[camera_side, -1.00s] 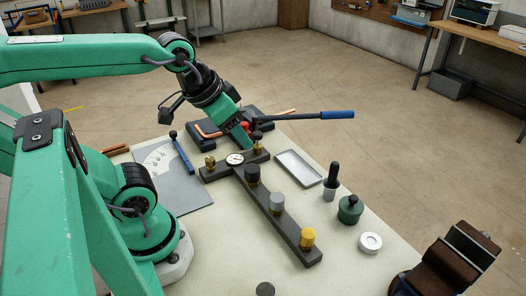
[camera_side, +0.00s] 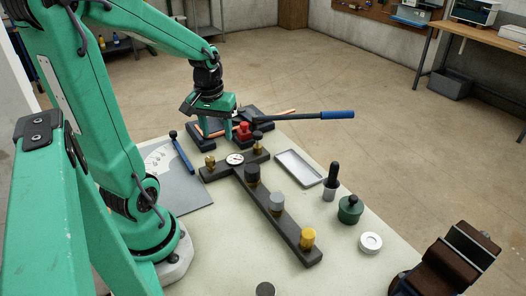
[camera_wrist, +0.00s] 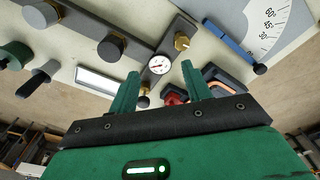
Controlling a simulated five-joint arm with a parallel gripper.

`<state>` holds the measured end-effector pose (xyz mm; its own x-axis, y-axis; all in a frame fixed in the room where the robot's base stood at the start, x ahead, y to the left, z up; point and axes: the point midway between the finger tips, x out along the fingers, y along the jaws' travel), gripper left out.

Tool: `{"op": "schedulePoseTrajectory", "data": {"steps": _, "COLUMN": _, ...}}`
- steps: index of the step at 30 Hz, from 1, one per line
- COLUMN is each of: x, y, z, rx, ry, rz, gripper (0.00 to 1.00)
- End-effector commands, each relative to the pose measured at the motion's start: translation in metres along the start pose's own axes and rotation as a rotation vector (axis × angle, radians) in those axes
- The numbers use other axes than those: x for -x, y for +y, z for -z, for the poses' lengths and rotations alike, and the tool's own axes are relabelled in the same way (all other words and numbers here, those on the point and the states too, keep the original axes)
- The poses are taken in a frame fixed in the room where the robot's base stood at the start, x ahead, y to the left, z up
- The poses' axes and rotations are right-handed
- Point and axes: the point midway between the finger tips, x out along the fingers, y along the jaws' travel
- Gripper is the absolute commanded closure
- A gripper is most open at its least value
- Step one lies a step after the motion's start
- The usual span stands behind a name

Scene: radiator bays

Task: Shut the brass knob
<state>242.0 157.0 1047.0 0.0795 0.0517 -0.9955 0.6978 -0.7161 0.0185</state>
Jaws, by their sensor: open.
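A yellow, brass-coloured knob (camera_side: 308,238) stands at the near end of the long dark bar (camera_side: 291,229). I take it as the brass knob; its turn state cannot be told. It is out of the wrist view. On the same bar are a grey knob (camera_side: 276,202) and a black knob (camera_side: 252,173), which also shows in the wrist view (camera_wrist: 111,46). My gripper (camera_side: 220,134) points down beyond the bar's far end, well away from the yellow knob. In the wrist view its fingers (camera_wrist: 160,75) are apart, with nothing held.
A gauge (camera_side: 235,159) and a small brass fitting (camera_side: 210,161) sit on the crossbar, with a black-topped fitting (camera_side: 257,140) at its other end. A blue-ended lever (camera_side: 325,115) reaches right. A tray (camera_side: 299,167), dark-handled tool (camera_side: 331,182) and green pot (camera_side: 350,209) stand right of the bar.

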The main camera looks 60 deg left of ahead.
Motion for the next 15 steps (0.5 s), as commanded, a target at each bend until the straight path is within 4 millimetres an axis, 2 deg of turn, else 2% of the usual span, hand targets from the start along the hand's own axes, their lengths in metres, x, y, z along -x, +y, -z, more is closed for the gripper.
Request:
{"op": "schedulePoseTrajectory", "data": {"steps": 1, "x": -0.008, "y": -0.010, "z": 0.004, "rx": 0.047, "ry": -0.025, "rz": 0.008, "gripper": 0.51}}
{"op": "schedulePoseTrajectory", "data": {"steps": 6, "x": -0.025, "y": -0.032, "z": 0.010, "rx": 0.149, "ry": -0.073, "rz": 0.022, "gripper": 0.51}}
{"op": "schedulePoseTrajectory", "data": {"steps": 15, "x": -0.032, "y": -0.040, "z": 0.012, "rx": 0.189, "ry": -0.091, "rz": 0.027, "gripper": 0.51}}
